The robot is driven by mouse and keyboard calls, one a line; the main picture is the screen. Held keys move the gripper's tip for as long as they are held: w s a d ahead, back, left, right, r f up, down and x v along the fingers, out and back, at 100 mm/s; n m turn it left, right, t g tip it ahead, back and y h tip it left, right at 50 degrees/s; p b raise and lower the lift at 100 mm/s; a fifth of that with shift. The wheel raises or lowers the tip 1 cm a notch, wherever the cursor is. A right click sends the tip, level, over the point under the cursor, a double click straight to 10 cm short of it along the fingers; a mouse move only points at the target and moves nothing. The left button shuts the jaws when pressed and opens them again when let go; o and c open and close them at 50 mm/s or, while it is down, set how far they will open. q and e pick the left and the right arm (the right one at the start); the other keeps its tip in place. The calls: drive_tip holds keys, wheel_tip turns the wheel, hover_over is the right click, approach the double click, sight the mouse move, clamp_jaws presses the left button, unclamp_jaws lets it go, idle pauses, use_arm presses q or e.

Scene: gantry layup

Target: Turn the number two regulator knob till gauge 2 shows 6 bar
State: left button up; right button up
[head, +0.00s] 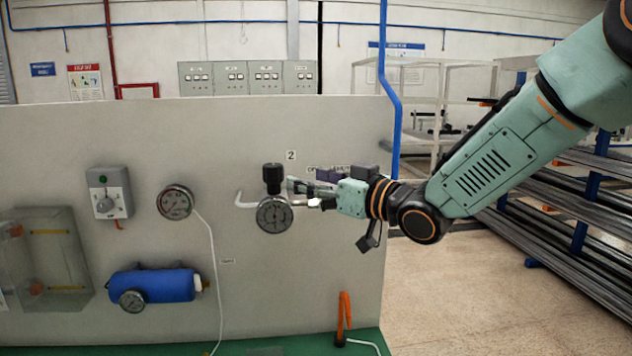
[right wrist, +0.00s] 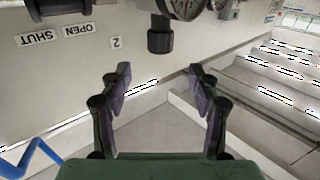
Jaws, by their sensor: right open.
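The black number two regulator knob (head: 273,175) sits on top of the round gauge 2 (head: 274,214) on the grey panel, beside a "2" label (head: 291,155). The gauge's reading is too small to make out. My right gripper (head: 303,193) is just right of the knob in the head view. In the right wrist view, upside down, the knob (right wrist: 160,40) lies beyond the fingertips, in line with the gap between them. My right gripper (right wrist: 160,76) is open and empty, apart from the knob. Gauge 2 (right wrist: 184,6) is cut off at the top edge. My left gripper is out of view.
Left on the panel are another gauge (head: 175,202), a grey switch box (head: 109,194) and a blue cylinder (head: 152,285). An orange-handled lever (head: 344,312) stands below. A dark block (right wrist: 58,6) beside "OPEN" and "SHUT" labels is near. Bar racks (head: 560,215) stand at right.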

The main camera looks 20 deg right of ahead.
sight(281, 171)
drive_tip(key=shift+s+d, duration=0.15)
drive_tip(key=shift+s, duration=0.2)
drive_tip(key=shift+n+g+y, duration=0.4)
drive_tip(key=shift+n+y, duration=0.1)
drive_tip(key=shift+y, duration=0.2)
drive_tip(key=b+x, duration=0.1)
drive_tip(key=x, duration=1)
drive_tip(key=shift+w+d+r+b, duration=0.15)
drive_tip(key=shift+w+d+b, duration=0.1)
drive_tip(key=shift+d+b, duration=0.1)
drive_tip(key=shift+w+a, duration=0.25)
drive_tip(key=shift+w, duration=0.35)
drive_tip(key=shift+s, duration=0.15)
